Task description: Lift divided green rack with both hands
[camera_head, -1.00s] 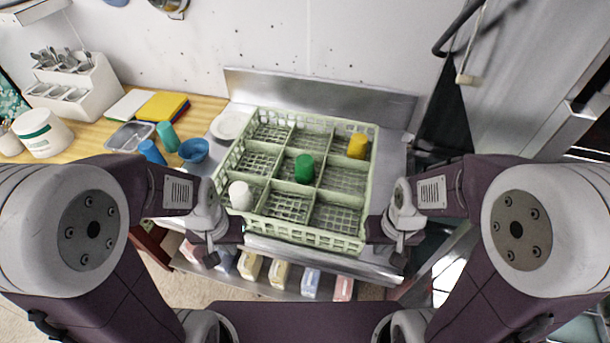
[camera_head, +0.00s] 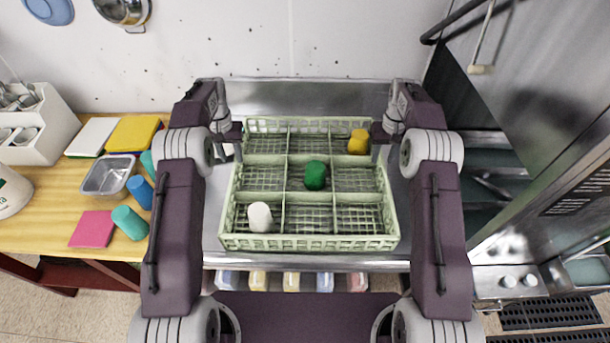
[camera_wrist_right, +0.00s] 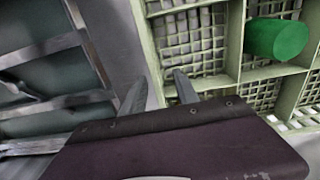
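The divided green rack (camera_head: 310,243) lies level on a steel counter. It holds a white cup (camera_head: 260,217) front left, a green cup (camera_head: 315,175) in the centre and a yellow cup (camera_head: 358,142) back right. My left gripper (camera_head: 236,150) is at the rack's left side toward the back; its fingers are too small to read. My right gripper (camera_head: 380,150) is at the right side toward the back. In the right wrist view, my right gripper (camera_wrist_right: 158,92) has its fingers apart, with the rack's side wall (camera_wrist_right: 149,50) between them. The green cup also shows there (camera_wrist_right: 277,40).
A steel backsplash (camera_head: 300,97) rises behind the rack. A wooden table (camera_head: 40,225) at left holds cups, a steel tub (camera_head: 108,176) and coloured boards. Grey machinery (camera_head: 560,200) stands at right. Small coloured blocks (camera_head: 290,282) sit below the counter's front edge.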

